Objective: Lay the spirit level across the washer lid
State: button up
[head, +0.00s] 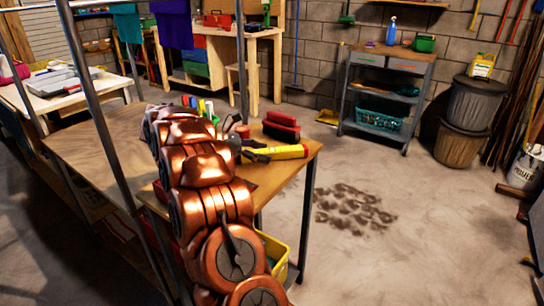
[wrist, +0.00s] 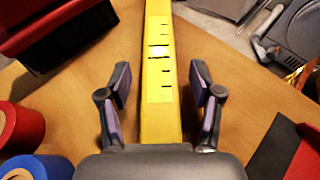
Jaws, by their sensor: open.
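The yellow spirit level (head: 282,153) lies on the wooden table (head: 300,166). In the wrist view, the level (wrist: 160,50) runs lengthwise away from me, with dark marks and a pale vial on its face. My gripper (wrist: 160,85) is open, with one finger on each side of the level and a gap at both sides. In the head view my gripper (head: 256,153) is at the near end of the level, partly hidden by my arm. I cannot identify a washer lid in either view.
A red block-like object (head: 282,125) lies beyond the level. Red (wrist: 20,128) and blue (wrist: 38,167) rolls sit left of my gripper in the wrist view. A yellow bin (head: 275,256) stands below the table. Open floor lies to the right, before a grey shelf cart (head: 392,57).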

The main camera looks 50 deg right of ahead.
jog(key=shift+c, duration=0.4)
grip_shut()
dwell(0.4)
